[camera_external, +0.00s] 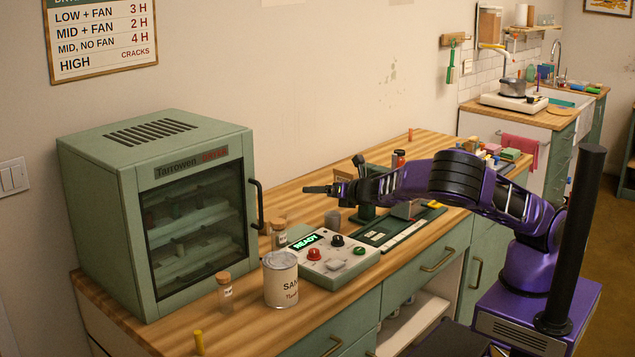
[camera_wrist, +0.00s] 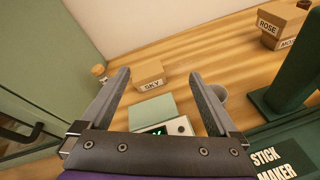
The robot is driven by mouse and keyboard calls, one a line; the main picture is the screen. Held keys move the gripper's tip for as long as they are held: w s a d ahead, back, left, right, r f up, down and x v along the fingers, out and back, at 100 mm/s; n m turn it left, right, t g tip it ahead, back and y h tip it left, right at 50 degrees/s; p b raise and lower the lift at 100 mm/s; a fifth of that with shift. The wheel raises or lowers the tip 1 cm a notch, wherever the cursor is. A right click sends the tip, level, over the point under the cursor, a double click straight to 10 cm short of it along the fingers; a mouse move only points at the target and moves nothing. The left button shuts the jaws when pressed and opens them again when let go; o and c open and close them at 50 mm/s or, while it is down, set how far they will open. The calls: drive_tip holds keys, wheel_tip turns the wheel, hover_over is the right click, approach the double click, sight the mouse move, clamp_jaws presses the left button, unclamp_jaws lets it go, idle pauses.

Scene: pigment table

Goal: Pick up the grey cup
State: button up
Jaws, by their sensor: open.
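The grey cup (camera_external: 333,219) stands on the wooden counter, between the control box and the green stick maker. In the wrist view the cup (camera_wrist: 220,94) shows just right of my right finger, partly hidden by it. My gripper (camera_external: 318,190) is open and empty, reaching in level above the counter, over and slightly left of the cup in the external view. In the wrist view my gripper (camera_wrist: 158,78) has its two fingers spread wide apart, and the cup lies outside them. I cannot tell the exact height gap.
The control box (camera_external: 325,262) reading READY is in front of the cup. The stick maker (camera_external: 385,232) stands right of it. A SKY box (camera_wrist: 150,74) and a ROSE box (camera_wrist: 284,20) lie behind. A corked jar (camera_external: 279,235), a can (camera_external: 281,285) and the green oven (camera_external: 110,220) are left.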

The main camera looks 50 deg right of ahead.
sight(332, 222)
drive_tip(key=s+d+f+n, duration=0.1)
drive_tip(key=d+f, duration=0.1)
drive_tip(key=s+d+f+n, duration=0.1)
drive_tip(key=s+d+f, duration=0.1)
drive_tip(key=f, duration=0.1)
drive_tip(key=s+d+f+n+g+h, duration=0.1)
drive_tip(key=s+d+f+n, duration=0.1)
drive_tip(key=shift+s+d+f, duration=0.1)
drive_tip(key=shift+s+f, duration=0.05)
drive_tip(key=shift+f, duration=0.1)
drive_tip(key=shift+d+f, duration=0.2)
drive_tip(key=shift+f, duration=0.05)
drive_tip(key=x, duration=0.7)
drive_tip(key=shift+f, duration=0.1)
drive_tip(key=c, duration=1.5)
